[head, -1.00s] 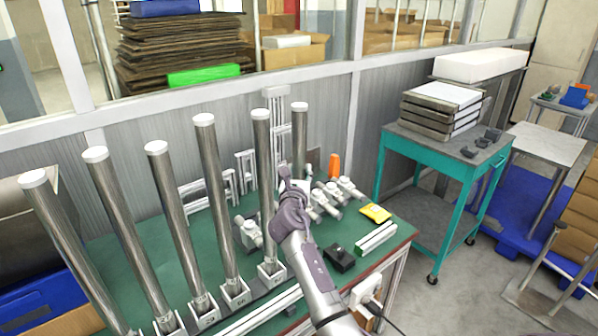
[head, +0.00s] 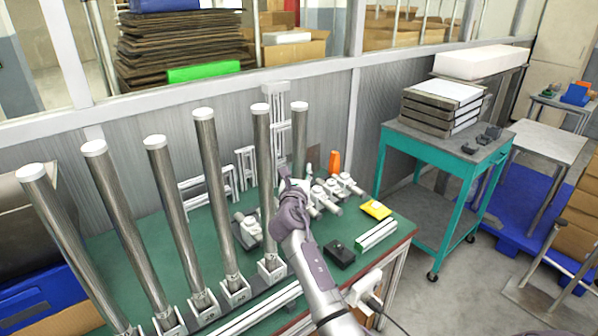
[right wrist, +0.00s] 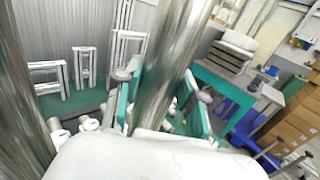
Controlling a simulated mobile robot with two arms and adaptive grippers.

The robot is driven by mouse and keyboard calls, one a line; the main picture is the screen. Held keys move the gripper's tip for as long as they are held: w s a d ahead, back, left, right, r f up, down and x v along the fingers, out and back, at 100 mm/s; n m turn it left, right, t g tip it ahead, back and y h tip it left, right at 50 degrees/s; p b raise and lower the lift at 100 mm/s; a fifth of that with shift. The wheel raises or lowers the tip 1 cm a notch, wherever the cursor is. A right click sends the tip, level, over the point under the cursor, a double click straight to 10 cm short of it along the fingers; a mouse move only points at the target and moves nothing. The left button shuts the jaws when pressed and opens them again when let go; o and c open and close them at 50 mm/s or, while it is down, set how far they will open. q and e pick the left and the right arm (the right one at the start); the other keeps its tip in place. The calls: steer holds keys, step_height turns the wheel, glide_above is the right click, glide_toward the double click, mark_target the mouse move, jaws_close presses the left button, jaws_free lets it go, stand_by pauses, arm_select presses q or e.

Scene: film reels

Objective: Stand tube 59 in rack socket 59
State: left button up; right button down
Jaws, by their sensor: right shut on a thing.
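My right gripper (head: 288,187) is shut on a steel tube with a white cap (head: 299,140), at the right end of the tube row. In the right wrist view the held tube (right wrist: 165,65) stands between the two green-padded fingers. Its lower end is hidden behind my gripper and arm, so I cannot tell whether it is in a socket. Several similar tubes stand to its left in the rack (head: 255,285), the nearest one (head: 264,170) close beside my gripper. The numbers on the sockets are too small to read surely. My left gripper is not in view.
Behind the tubes stand metal frames (head: 246,166). Right of my gripper are grey fittings (head: 330,195), an orange item (head: 335,163), a black box (head: 340,253) and a yellow item (head: 376,209). A teal cart (head: 420,160) stands to the right of the green bench.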

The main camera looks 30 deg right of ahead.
steer(key=c, duration=1)
jaws_free()
steer(key=shift+r, duration=0.1)
steer(key=shift+o, duration=0.2)
steer(key=shift+s, duration=0.1)
steer(key=shift+p+v, duration=0.8)
steer(key=shift+v, duration=0.45)
steer(key=shift+p+v, duration=0.6)
steer(key=shift+v, duration=0.7)
steer(key=shift+p+v, duration=1)
steer(key=shift+v, duration=2)
